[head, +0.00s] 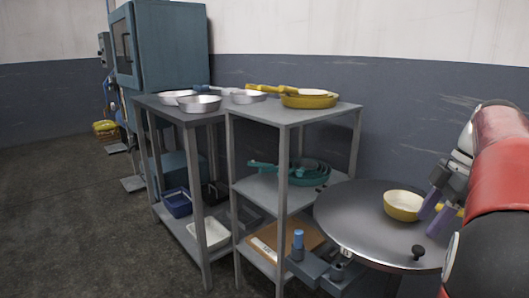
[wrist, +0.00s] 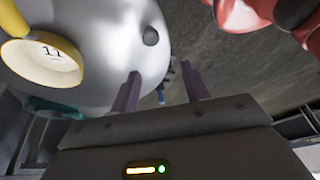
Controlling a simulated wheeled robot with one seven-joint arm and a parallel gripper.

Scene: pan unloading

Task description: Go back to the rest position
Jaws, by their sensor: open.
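My gripper (head: 431,222) is at the right of the head view, above the round metal table (head: 350,215). Its two purple fingers are apart, and in the wrist view the gap between them (wrist: 160,72) is empty. A yellow pan with a cream inside (head: 403,206) stands on the round table, just left of my fingers in the head view. In the wrist view the yellow pan (wrist: 42,62) is at upper left, clear of the fingers, with a number 11 on its inside. Part of its handle is hidden behind my fingers in the head view.
A shelf rack (head: 300,115) left of the round table holds a larger yellow pan (head: 309,99) and teal pans (head: 310,172). Silver pans (head: 200,104) stand on the neighbouring rack. A black knob (head: 417,252) is on the round table's front. Open floor lies at left.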

